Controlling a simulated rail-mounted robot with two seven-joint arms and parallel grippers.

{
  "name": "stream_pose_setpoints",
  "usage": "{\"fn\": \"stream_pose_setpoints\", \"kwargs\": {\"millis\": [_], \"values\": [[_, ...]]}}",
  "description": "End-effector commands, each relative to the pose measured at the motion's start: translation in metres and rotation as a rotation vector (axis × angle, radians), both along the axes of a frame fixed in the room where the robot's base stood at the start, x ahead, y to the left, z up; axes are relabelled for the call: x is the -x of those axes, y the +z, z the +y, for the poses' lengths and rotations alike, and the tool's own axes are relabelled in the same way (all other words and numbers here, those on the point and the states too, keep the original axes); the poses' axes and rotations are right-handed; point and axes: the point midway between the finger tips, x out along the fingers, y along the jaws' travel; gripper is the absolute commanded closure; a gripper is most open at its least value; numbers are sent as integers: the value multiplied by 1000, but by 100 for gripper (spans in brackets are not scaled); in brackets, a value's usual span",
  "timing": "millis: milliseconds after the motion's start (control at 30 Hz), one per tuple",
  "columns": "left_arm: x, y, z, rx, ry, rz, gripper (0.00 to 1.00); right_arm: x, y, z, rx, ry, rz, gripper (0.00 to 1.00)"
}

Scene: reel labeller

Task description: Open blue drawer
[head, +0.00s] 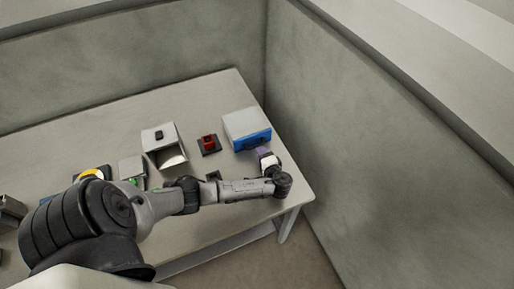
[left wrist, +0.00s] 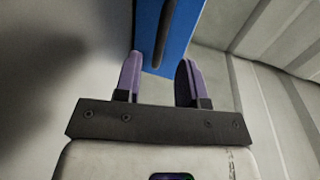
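The blue drawer (head: 251,141) is the blue front on a white box at the back right of the table. It looks closed in the head view. In the left wrist view the blue front (left wrist: 182,40) fills the top middle, with a dark bar handle (left wrist: 163,35) on it. My left gripper (left wrist: 160,78) has its two purple fingers apart, with the handle's end in line with the gap between them. In the head view my left gripper (head: 264,153) is close in front of the drawer. I cannot tell whether it touches. My right gripper is not in view.
A grey box with an opening (head: 163,140) and a red part on a dark base (head: 208,143) stand left of the drawer box. The table (head: 225,90) is bare behind them. A wall (head: 375,130) rises close to the right.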

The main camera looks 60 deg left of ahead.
Motion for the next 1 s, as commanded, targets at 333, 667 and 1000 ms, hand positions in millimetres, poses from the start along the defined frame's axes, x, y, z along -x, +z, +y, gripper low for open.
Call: {"fn": "stream_pose_setpoints", "kwargs": {"millis": [333, 667, 1000], "values": [[-5, -9, 40, 0, 0, 1, 63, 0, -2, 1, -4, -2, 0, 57], [-5, -10, 46, 1, 0, 0, 63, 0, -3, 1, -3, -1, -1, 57], [-5, -10, 46, 1, 0, 0, 82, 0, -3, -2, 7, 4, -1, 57]]}}
